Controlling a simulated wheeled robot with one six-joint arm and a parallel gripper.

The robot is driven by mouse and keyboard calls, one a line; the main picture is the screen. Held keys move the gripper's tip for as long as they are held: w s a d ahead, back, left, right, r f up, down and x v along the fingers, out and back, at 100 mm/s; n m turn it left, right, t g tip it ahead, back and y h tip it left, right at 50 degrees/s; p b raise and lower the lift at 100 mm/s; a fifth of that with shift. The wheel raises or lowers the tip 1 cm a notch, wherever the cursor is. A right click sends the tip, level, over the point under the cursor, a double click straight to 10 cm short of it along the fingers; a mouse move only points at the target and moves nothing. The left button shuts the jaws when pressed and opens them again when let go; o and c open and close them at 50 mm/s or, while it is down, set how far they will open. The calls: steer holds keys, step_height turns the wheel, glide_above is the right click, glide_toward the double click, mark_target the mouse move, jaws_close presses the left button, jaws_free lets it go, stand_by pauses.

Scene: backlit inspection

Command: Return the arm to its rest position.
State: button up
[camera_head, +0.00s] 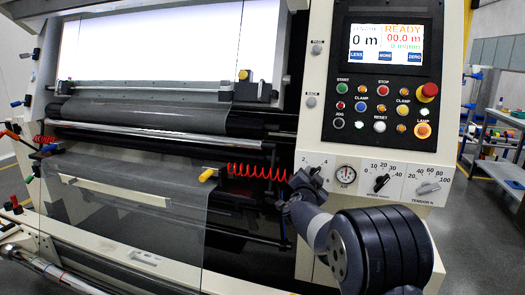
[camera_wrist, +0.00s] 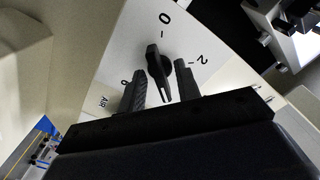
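My arm reaches up to the machine's control panel in the head view, and my gripper (camera_head: 306,178) is at the panel's lower left, in front of the dial marked 2 and 4. In the wrist view my gripper (camera_wrist: 159,72) is open, with its two black fingers apart. A black pointer knob (camera_wrist: 158,62) shows between the fingertips, with a visible gap on both sides. I cannot tell how deep the fingers reach around it. In the head view the gripper mostly hides this knob.
A screen (camera_head: 386,43) reads READY. A shelf rack (camera_head: 492,140) stands at far right.

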steer(key=shift+r+n+p, duration=0.2)
steer(key=shift+n+p, duration=0.45)
steer(key=shift+n, duration=0.45)
steer(key=n+p, duration=0.4)
steer(key=n, duration=0.3)
steer(key=shift+f+n, duration=0.15)
steer(key=shift+n, duration=0.25)
steer(key=shift+s+a, duration=0.1)
steer(key=shift+s, duration=0.05)
